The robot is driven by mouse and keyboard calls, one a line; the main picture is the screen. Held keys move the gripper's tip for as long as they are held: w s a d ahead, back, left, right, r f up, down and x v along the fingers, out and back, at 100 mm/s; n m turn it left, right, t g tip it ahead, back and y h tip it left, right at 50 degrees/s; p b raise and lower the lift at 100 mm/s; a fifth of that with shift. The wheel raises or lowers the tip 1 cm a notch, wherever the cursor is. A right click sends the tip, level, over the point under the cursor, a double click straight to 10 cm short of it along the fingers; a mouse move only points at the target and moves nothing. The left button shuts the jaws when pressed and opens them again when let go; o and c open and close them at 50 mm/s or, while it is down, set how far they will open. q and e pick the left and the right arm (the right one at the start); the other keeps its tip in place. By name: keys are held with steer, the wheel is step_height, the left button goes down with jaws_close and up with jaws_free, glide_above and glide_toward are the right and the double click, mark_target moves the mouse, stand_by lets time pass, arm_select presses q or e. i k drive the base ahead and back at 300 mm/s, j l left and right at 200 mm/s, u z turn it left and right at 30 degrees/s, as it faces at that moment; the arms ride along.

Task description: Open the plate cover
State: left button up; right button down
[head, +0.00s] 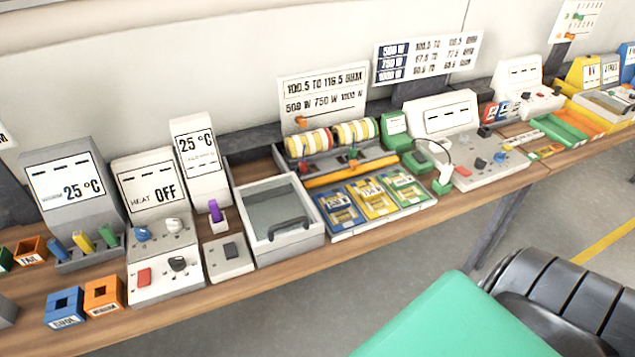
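The plate cover (277,205) is a see-through, greyish lid on a white and grey box on the wooden bench. It lies flat and looks shut. A dark bar handle (289,228) sits on its front right part. Through the cover I see a plain grey-green inside with no clear detail. Neither of my grippers is in the head view, and nothing touches the cover or its handle.
A white heater unit (160,205) marked OFF and a small switch box (230,255) stand left of the box. A tray of coloured cards (373,200) lies close on its right. A rack with striped rolls (352,134) stands behind. The bench front edge (300,272) is clear.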

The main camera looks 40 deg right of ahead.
mark_target(308, 232)
steer(key=z, duration=0.8)
